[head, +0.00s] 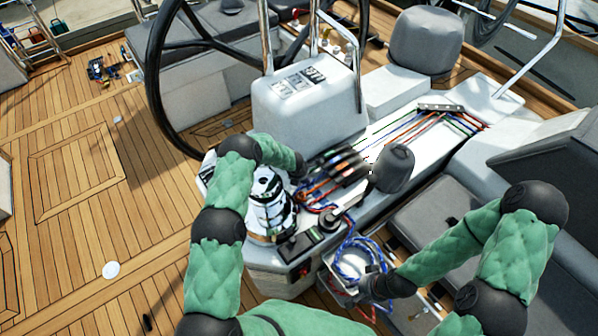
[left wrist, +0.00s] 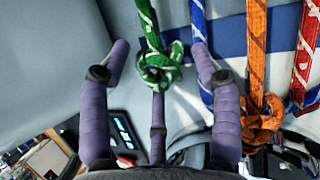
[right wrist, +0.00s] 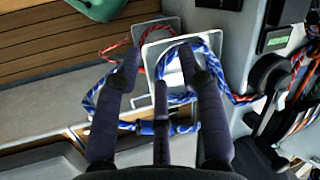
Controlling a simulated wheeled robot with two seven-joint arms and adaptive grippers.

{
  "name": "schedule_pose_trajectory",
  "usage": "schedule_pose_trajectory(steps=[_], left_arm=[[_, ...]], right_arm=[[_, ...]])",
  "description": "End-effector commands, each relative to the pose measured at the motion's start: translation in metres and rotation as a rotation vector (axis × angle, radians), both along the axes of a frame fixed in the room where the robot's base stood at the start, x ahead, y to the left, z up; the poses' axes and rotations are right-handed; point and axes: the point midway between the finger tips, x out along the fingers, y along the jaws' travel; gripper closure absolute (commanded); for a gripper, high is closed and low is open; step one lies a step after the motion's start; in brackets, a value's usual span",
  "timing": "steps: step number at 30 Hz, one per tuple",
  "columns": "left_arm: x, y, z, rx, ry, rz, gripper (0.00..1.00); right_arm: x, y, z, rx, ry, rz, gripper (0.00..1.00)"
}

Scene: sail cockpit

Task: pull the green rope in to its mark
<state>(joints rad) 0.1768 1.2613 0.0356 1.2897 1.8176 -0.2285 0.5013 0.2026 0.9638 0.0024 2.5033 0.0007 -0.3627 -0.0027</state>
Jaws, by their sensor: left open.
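The green rope (left wrist: 148,22) has white flecks and a thick knot (left wrist: 159,68) in the left wrist view. The knot sits between the spread purple fingers of my left gripper (left wrist: 163,75), which is open; I cannot tell whether they touch. In the head view my left gripper (head: 303,170) is mostly hidden near the rope clutches. My right gripper (right wrist: 160,62) is open above a coil of blue rope (right wrist: 90,98) at a metal-rimmed bin (right wrist: 172,28). It also shows low in the head view (head: 366,286). I cannot make out which mark belongs to the green rope.
Blue (left wrist: 198,25), orange (left wrist: 254,45) and red-white ropes (left wrist: 306,45) run beside the green one. A blue band (left wrist: 228,38) crosses the white surface behind them. A chrome winch (head: 270,205), dark clutches (head: 345,165) and steering wheel (head: 152,80) crowd the left arm.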

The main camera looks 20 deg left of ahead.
Motion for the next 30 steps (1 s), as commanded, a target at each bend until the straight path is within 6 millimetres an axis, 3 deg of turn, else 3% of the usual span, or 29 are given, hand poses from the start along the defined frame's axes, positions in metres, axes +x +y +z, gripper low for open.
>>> schedule_pose_trajectory(steps=[18,30], left_arm=[[-0.035,0.001,0.077,-0.001,-0.002,0.001,0.37],[-0.045,0.002,0.097,0.0,0.0,0.001,0.37]], right_arm=[[0.0,0.0,0.0,0.0,0.0,0.0,0.6],[0.0,0.0,0.0,0.0,0.0,0.0,0.6]])
